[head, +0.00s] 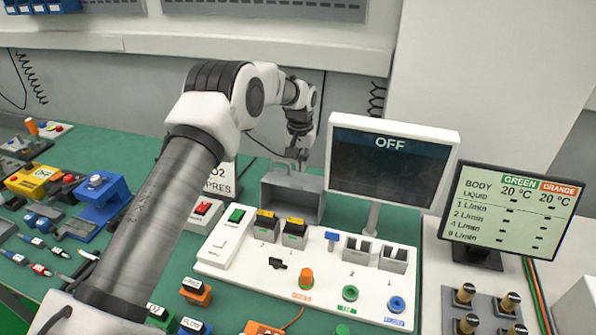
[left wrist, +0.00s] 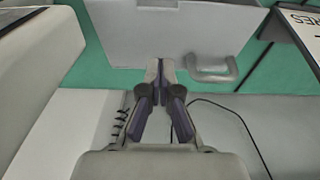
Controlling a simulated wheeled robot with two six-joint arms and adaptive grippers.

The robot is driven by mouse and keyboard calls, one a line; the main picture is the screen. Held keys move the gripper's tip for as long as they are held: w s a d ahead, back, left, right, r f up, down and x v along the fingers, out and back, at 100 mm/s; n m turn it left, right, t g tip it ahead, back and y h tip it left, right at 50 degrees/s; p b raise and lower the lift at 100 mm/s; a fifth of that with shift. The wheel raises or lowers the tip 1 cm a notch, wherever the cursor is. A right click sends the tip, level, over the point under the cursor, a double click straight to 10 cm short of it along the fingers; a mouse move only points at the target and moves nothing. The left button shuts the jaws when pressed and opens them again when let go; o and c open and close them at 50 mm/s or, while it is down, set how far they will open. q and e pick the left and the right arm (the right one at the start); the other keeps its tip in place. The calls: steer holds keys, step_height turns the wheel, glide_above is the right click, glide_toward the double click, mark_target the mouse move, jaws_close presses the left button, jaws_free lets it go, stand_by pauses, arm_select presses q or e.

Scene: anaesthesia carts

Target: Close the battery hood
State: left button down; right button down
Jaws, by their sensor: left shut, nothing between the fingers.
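The battery hood (head: 292,197) is a grey box-like cover on the white panel's back edge, behind the battery slots. It looks raised, with its hollow side facing me. In the left wrist view its grey back face (left wrist: 150,35) fills the top middle, with a grey loop handle (left wrist: 212,72) at its edge. My left gripper (head: 299,160) is behind the hood, close to its upper edge. Its fingers (left wrist: 163,65) are shut and empty, beside the handle and overlapping the hood's edge in the picture. I cannot tell whether they touch it. My right gripper is out of view.
The white control panel (head: 240,262) carries switches, yellow-topped batteries (head: 266,219) and coloured knobs. An "OFF" monitor (head: 388,165) stands right of my gripper, and a temperature display (head: 510,212) farther right. A "PRES" sign (head: 221,180) stands left of the hood. The wall is close behind.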

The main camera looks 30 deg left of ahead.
arm_select(q)
step_height(320, 180, down, 2)
steer(key=shift+f+p, duration=0.25)
steer(key=shift+p, duration=0.5)
steer(key=s, duration=0.1)
steer(key=s+p, duration=0.1)
steer(key=s, duration=0.2)
steer(key=shift+d+r+p, duration=0.3)
steer(key=shift+d+r, duration=0.1)
steer(key=shift+w+f, duration=0.2)
steer(key=shift+w, duration=0.1)
steer(key=shift+s, duration=0.1)
